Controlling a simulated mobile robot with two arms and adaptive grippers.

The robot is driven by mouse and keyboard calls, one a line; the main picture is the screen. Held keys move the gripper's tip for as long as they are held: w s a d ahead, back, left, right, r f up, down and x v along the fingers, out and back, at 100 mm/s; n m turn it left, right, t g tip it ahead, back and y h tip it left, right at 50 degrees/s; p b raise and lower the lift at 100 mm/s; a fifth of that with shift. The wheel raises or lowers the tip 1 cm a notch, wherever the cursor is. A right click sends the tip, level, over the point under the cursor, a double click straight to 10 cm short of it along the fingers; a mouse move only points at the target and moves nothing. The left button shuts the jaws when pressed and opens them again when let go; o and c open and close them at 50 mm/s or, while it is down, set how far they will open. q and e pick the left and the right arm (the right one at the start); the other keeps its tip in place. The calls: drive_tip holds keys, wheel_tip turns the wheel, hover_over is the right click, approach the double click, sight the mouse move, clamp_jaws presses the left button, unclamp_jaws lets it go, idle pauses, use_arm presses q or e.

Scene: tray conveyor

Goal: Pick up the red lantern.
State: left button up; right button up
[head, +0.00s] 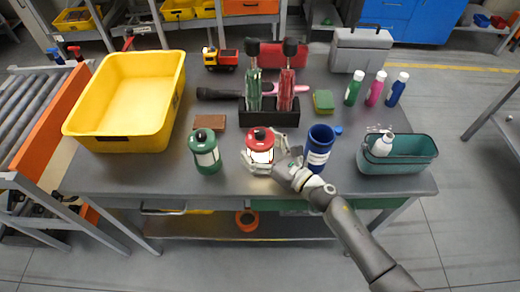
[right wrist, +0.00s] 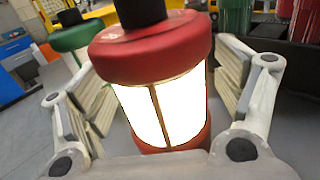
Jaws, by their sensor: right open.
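The red lantern (head: 261,139) stands upright near the front middle of the grey table, its glass glowing white. My right gripper (head: 264,160) reaches in from the right at the lantern. In the right wrist view the red lantern (right wrist: 158,85) fills the space between the open fingers of my right gripper (right wrist: 165,90). The right finger is close to its side, with a wider gap at the left finger. I cannot tell whether either touches. A green lantern (head: 205,155) stands to the left; it also shows in the right wrist view (right wrist: 78,38). My left gripper is not in view.
A blue canister (head: 319,150) stands just right of the gripper. A black caddy (head: 268,114) with green and red bottles is behind the lantern. A yellow bin (head: 163,100) is at left, a teal basket (head: 405,158) at right. A brown block (head: 210,122) lies behind the green lantern.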

sight(261, 140)
drive_tip(key=c, duration=1.4)
drive_tip(key=shift+o, duration=0.2)
drive_tip(key=shift+r, duration=0.1)
drive_tip(key=shift+d+r, duration=0.1)
drive_tip(key=shift+r, duration=0.45)
wheel_tip(261, 140, up, 2)
drive_tip(key=shift+r+p, duration=0.2)
drive_tip(key=shift+p, duration=0.35)
drive_tip(key=s+r+p, duration=0.1)
drive_tip(key=s+r, duration=0.1)
drive_tip(key=s+r+p, duration=0.1)
drive_tip(key=s+r, duration=0.1)
drive_tip(key=shift+r, duration=0.35)
drive_tip(key=s+r+p, duration=0.1)
drive_tip(key=s+r, duration=0.3)
drive_tip(key=s, duration=0.6)
drive_tip(key=shift+r, duration=0.35)
